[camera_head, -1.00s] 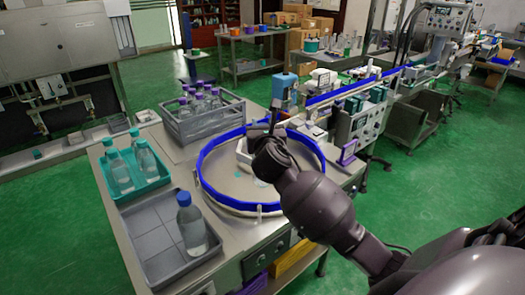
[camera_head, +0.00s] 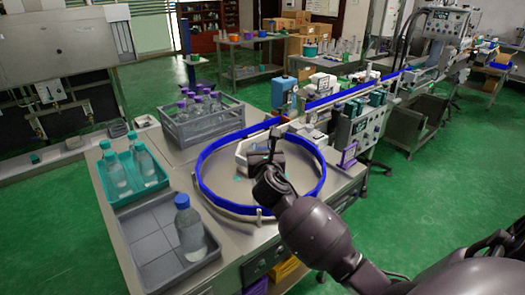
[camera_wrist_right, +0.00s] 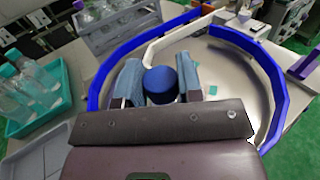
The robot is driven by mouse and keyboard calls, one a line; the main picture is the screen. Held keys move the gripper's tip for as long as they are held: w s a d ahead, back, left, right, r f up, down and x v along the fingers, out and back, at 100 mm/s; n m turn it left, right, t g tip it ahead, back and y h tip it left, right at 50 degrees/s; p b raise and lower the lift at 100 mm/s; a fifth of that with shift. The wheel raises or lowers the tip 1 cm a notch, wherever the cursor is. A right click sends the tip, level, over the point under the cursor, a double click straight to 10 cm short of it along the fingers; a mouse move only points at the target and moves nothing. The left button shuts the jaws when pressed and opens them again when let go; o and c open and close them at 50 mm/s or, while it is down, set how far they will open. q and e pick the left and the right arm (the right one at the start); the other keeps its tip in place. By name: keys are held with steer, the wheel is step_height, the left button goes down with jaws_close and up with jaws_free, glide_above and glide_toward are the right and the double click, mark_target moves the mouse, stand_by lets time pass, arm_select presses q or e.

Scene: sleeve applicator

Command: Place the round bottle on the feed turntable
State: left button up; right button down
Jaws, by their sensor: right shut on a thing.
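The feed turntable (camera_head: 215,193) is a round metal disc with a blue rim; it also shows in the right wrist view (camera_wrist_right: 258,98). My right gripper (camera_head: 268,152) is over the disc, inside the rim. In the right wrist view its padded fingers (camera_wrist_right: 160,85) are shut on a round bottle with a dark blue cap (camera_wrist_right: 160,82). The bottle's body is hidden below the cap, and the arm hides it in the head view. I cannot tell whether its base touches the disc. My left gripper is not in view.
Another blue-capped bottle (camera_head: 190,232) stands in a grey tray (camera_head: 150,238) at the left. A teal tray (camera_head: 152,185) holds teal-capped bottles. A grey crate (camera_head: 205,127) holds several purple-capped bottles. A white angled guide (camera_head: 242,152) stands on the disc. A blue-edged conveyor (camera_head: 350,92) leads away.

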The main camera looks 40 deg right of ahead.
steer(key=c, duration=0.8)
jaws_free()
steer(key=shift+f, duration=0.1)
steer(key=v, duration=1.2)
steer(key=s+a+f+m+g+y, duration=0.1)
steer(key=s+f+m+y, duration=0.1)
steer(key=s+f+m, duration=0.4)
steer(key=s+a+f+m+g+y, duration=0.1)
steer(key=s+a+f+m+y, duration=0.1)
steer(key=s+f+m, duration=0.4)
steer(key=s+a+f+m+g+y, duration=0.2)
steer(key=s+f+m+y, duration=0.2)
steer(key=f+m, duration=0.9)
steer(key=shift+s+f+m, duration=0.2)
steer(key=shift+s+m, duration=0.4)
steer(key=shift+m, duration=0.55)
steer(key=shift+s+f+m, duration=0.2)
steer(key=shift+s+m, duration=0.35)
steer(key=shift+m, duration=0.6)
